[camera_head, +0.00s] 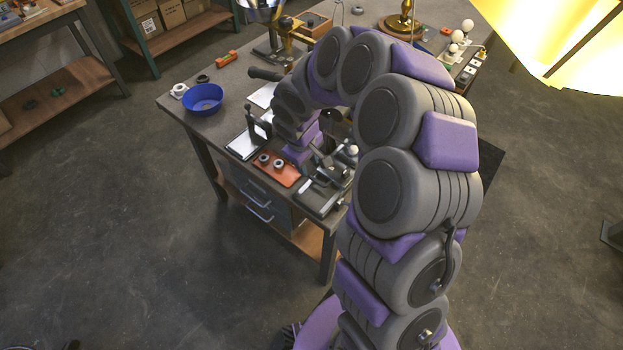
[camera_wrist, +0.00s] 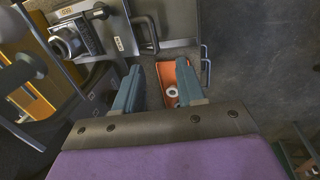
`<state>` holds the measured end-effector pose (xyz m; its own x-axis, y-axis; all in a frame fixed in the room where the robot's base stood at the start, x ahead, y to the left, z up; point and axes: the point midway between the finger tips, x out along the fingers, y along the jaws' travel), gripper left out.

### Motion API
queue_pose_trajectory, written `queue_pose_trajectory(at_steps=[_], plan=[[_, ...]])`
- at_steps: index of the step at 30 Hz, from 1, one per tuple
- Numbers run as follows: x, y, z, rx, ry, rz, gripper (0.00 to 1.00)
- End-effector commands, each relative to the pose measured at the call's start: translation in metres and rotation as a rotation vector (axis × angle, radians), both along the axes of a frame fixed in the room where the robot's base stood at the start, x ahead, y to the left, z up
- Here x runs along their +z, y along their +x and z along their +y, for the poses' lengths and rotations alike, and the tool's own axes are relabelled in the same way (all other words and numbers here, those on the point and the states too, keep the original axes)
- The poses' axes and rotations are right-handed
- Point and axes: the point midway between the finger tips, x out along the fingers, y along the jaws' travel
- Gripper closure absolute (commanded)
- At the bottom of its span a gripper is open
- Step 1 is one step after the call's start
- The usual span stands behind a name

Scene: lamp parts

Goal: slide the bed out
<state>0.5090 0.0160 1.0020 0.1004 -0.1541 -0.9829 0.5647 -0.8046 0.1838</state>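In the wrist view my gripper (camera_wrist: 157,76) has its two teal fingers apart, with nothing held between them. Beyond the fingertips is a grey metal fixture with a flat plate (camera_wrist: 178,43), a small label and a black loop handle (camera_wrist: 148,36); this may be the bed, but I cannot tell for sure. The fingers look apart from the handle. In the head view the fixture (camera_head: 318,197) sits at the table's near corner, partly behind my arm.
An orange tray (camera_head: 291,180) with small rings lies close beside the gripper; it also shows in the wrist view (camera_wrist: 164,74). A blue bowl (camera_head: 203,93) stands at the table's left. Drawer handles (camera_head: 258,212) stick out from the table front. A lit yellow lampshade (camera_head: 560,40) hangs upper right.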

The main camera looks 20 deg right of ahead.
Motion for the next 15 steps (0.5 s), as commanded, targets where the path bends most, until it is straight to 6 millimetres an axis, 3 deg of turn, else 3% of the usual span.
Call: queue_pose_trajectory(at_steps=[1,9,15], plan=[[-0.013,-0.001,-0.004,-0.004,0.001,0.006,0.61],[-0.063,0.004,-0.015,-0.003,0.003,0.006,0.61],[-0.084,0.007,-0.012,-0.002,-0.002,0.002,0.61]])
